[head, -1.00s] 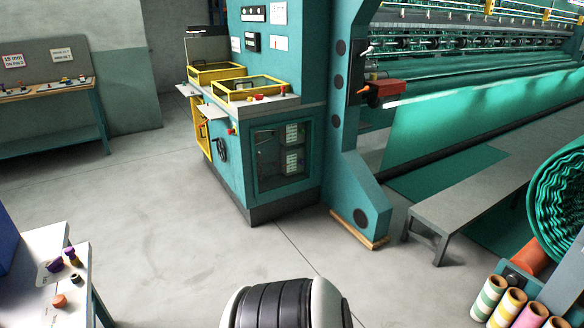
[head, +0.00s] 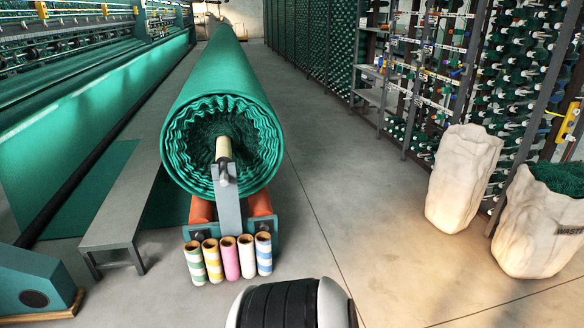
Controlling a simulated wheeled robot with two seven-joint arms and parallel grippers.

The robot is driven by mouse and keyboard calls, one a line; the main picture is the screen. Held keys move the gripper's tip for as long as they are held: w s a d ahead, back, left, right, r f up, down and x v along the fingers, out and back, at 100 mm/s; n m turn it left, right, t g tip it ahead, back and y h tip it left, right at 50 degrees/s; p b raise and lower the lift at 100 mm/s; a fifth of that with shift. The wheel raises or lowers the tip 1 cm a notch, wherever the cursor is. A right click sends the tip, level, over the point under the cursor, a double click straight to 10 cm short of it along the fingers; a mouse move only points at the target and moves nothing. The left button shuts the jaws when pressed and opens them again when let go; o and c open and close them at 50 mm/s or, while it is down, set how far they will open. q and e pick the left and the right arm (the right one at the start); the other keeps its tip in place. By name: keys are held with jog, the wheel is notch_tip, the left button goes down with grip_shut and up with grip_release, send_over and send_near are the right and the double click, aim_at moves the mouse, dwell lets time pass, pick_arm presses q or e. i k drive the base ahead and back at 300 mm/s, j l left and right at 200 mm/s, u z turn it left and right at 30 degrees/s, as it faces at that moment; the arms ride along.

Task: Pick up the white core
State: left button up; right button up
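Several short upright cores stand in a row on the floor in front of the big green netting roll. The plain white core (head: 246,256) is fourth from the left. It stands between a pink core (head: 230,257) and a blue-striped core (head: 264,254). A yellow-striped core (head: 212,260) and a green-striped core (head: 194,263) stand at the left of the row. The cores look close together; I cannot tell whether they touch. Neither of my grippers is in view.
The netting roll (head: 222,110) rests on a stand with orange rollers (head: 262,204) behind the cores. A grey bench (head: 128,205) is at left. Two waste sacks (head: 463,178) (head: 540,225) and yarn racks (head: 400,80) are at right. Floor between cores and sacks is clear.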

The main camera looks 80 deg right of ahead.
aim_at(246, 246)
jog(key=z, duration=2.35)
jog(key=i+j, duration=0.1)
jog(key=i, duration=0.25)
